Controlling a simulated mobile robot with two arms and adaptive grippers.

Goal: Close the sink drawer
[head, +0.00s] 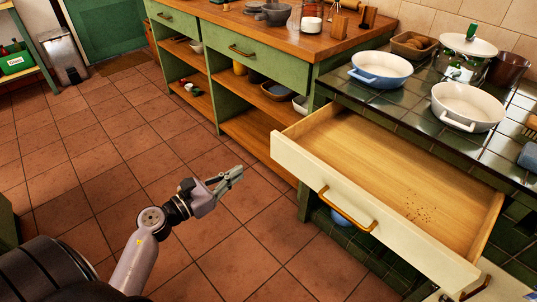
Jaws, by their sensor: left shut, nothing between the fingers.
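The drawer (390,175) under the dark tiled counter is pulled far out. It has a cream front (355,210) with a brass bar handle (346,208) and a bare wooden inside with some dark crumbs near its right end. My left gripper (238,172) is shut and empty. In the picture it is left of the drawer front, over the floor tiles, apart from the drawer and its handle. I do not make out my right gripper.
A blue pan (381,69) and a white pan (467,106) stand on the tiled counter (420,90) above the drawer. A green cabinet with open shelves (240,100) adjoins it to the left. The tiled floor (110,150) in front is clear.

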